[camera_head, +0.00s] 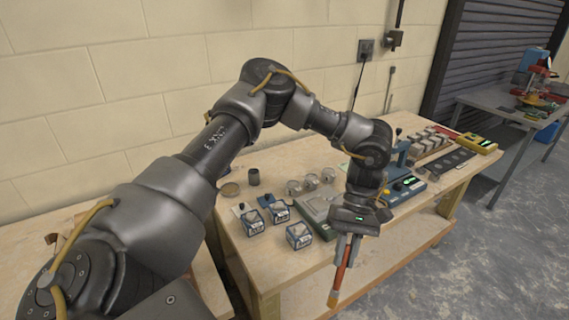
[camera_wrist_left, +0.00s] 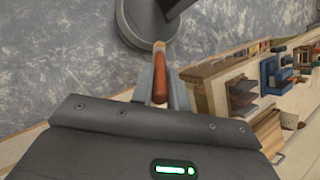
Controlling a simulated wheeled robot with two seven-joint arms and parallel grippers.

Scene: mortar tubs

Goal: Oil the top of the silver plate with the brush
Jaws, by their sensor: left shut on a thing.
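My left gripper (camera_head: 347,246) is shut on the brush (camera_head: 340,275), which has a red-orange handle and points downward with its pale tip low. It hangs in front of the workbench's front edge, apart from anything else I can make out. In the left wrist view the orange handle (camera_wrist_left: 159,78) sits between the fingers. A flat grey square plate (camera_head: 318,206), which may be the silver plate, lies on the bench behind and left of the gripper. The gripper and wrist hide part of the area beside it. My right gripper is out of view.
Several blue-and-white boxes (camera_head: 299,235) stand at the bench's front left. A blue device (camera_head: 406,187) stands right of the wrist. The floor in front is clear.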

